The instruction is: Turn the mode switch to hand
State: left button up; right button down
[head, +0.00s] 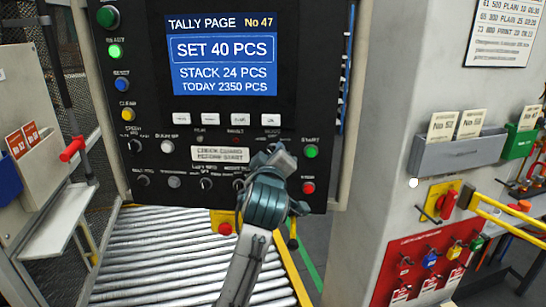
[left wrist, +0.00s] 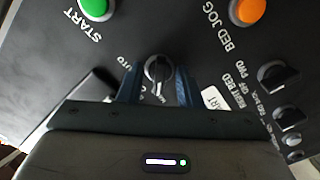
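The mode switch (left wrist: 158,70) is a round black knob with a pale pointer line, seen in the left wrist view. The partly covered letters beside it are too cut off to read in full. The two blue fingers of my left gripper (left wrist: 157,88) stand on either side of the knob, with a visible gap on each side. In the head view my left gripper (head: 277,152) reaches up to the lower right of the black control panel (head: 215,150) and hides the switch. My right gripper is in neither view.
A green START button (head: 311,151) and a red button (head: 308,188) sit just right of my gripper. An orange BED JOG button (left wrist: 248,10) and other knobs (left wrist: 278,76) surround the switch. A roller conveyor (head: 160,250) lies below; a grey pillar (head: 385,130) stands right.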

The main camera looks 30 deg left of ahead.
pick_arm(q)
jog(key=shift+s, duration=0.1)
jog(key=p+v, duration=0.8)
jog(key=v, duration=0.2)
jog(key=shift+s+d+p, duration=0.2)
jog(key=shift+s+p, duration=0.05)
jog(key=shift+p, duration=0.05)
dwell(0.4)
